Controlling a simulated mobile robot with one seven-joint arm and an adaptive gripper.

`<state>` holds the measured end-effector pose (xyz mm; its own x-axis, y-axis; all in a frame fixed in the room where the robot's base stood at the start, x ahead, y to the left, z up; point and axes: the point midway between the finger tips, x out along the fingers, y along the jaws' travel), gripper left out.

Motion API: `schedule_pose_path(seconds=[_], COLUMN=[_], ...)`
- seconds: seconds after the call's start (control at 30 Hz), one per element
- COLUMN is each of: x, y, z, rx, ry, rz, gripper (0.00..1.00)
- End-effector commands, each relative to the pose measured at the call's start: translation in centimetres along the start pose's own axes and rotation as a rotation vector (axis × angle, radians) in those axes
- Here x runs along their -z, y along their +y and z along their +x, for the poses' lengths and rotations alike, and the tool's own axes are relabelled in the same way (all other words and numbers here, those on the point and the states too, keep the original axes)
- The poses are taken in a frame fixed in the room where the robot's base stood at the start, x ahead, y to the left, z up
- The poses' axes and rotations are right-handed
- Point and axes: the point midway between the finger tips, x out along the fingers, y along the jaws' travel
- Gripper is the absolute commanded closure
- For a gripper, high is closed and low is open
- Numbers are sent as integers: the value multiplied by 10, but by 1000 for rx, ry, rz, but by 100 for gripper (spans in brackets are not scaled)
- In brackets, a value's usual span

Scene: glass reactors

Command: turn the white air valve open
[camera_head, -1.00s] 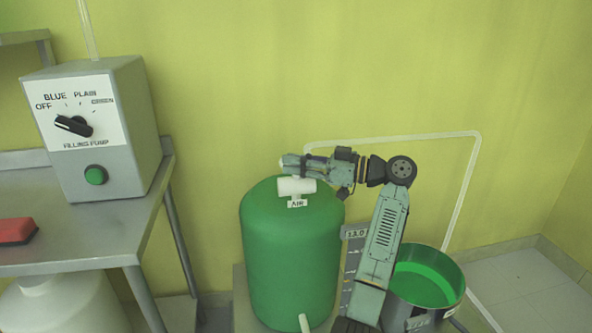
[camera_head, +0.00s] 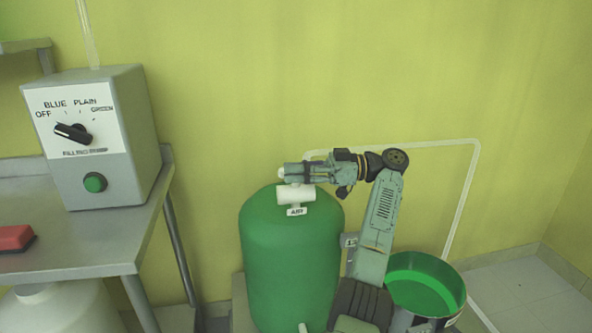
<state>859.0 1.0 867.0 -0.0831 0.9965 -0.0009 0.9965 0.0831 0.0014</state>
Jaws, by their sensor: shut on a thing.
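The white air valve (camera_head: 296,194) sits on top of the green tank (camera_head: 291,255), with a small AIR label (camera_head: 297,211) under it. My gripper (camera_head: 284,173) reaches in from the right, just above and behind the valve body. It is shut on a white piece at the top of the valve, of which only a small bit shows at the fingertips. The fingers hide most of that piece, so its turn angle cannot be told.
A grey filling pump box (camera_head: 98,135) with a black knob and green button stands on a metal table (camera_head: 80,235) at left, near a red block (camera_head: 15,238). A bucket with green inside (camera_head: 425,285) stands at right. A white pipe (camera_head: 463,195) runs along the wall.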

Motion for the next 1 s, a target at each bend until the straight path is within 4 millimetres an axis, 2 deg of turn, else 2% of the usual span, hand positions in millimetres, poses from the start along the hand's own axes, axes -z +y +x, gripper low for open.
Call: schedule_pose_path(seconds=[0.2, 0.23, 0.5, 0.83, 1.0], x=[2, 2, 1, 3, 26], y=[2, 2, 2, 1, 1], z=[0, 0, 0, 0, 1], rx=[-10, -10, -7, -4, -3], ry=[2, 2, 2, 1, 0], rz=[-3, -3, -1, -1, -4], gripper=[100, 80, 62, 62, 62])
